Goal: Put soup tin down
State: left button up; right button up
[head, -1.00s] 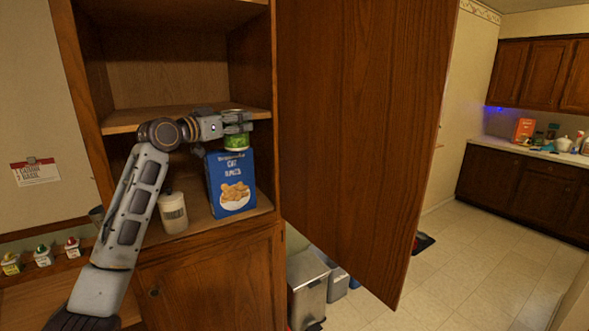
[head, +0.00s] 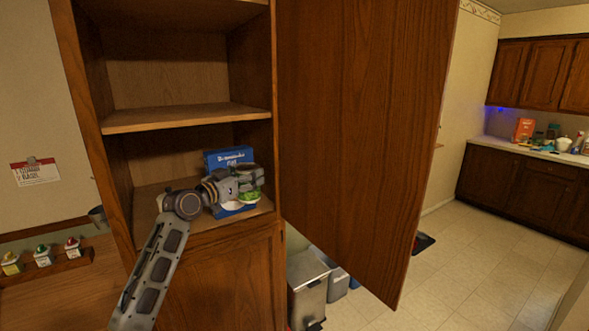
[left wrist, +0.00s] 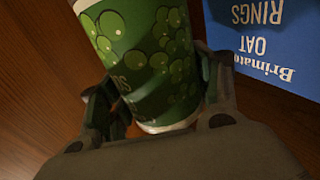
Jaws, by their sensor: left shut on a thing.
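The soup tin (left wrist: 145,60) is green with pale green round shapes and a light rim. It fills the middle of the left wrist view, between the two fingers of my left gripper (left wrist: 155,110). In the head view, the left gripper (head: 250,182) is shut on the tin (head: 249,197), low over the lower cupboard shelf (head: 150,190), near its front right. Most of the tin is hidden by the fingers there. I cannot tell whether its base touches the shelf. My right gripper does not show.
A blue cereal box (head: 228,158) stands just behind the left gripper; it also shows at upper right in the left wrist view (left wrist: 275,45). An upper shelf (head: 185,117) is above. The open cupboard door (head: 365,130) is on the right. Small bottles (head: 43,255) stand lower left.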

pick_arm(q)
jog(key=s+f+n+t+y, duration=0.1)
jog(key=s+f, duration=0.2)
jog(key=f, duration=0.5)
jog(key=s+a+f+n+y, duration=0.1)
jog(key=s+f, duration=0.3)
jog(key=f, duration=0.3)
jog(key=s+f+n+t+y, duration=0.1)
jog(key=s+f, duration=0.2)
jog(key=f, duration=0.5)
jog(key=s+a+f+n+y, duration=0.1)
jog(key=s+a+f+y, duration=0.2)
jog(key=s+f, duration=0.4)
jog(key=s+a+f+n+t+y, duration=0.1)
jog(key=s+a+f+n+y, duration=0.1)
jog(key=s+f, duration=0.5)
jog(key=shift+s+a+n+y, duration=0.3)
jog(key=shift+s+a+y, duration=0.55)
jog(key=shift+s, duration=0.75)
jog(key=shift+d+f, duration=0.15)
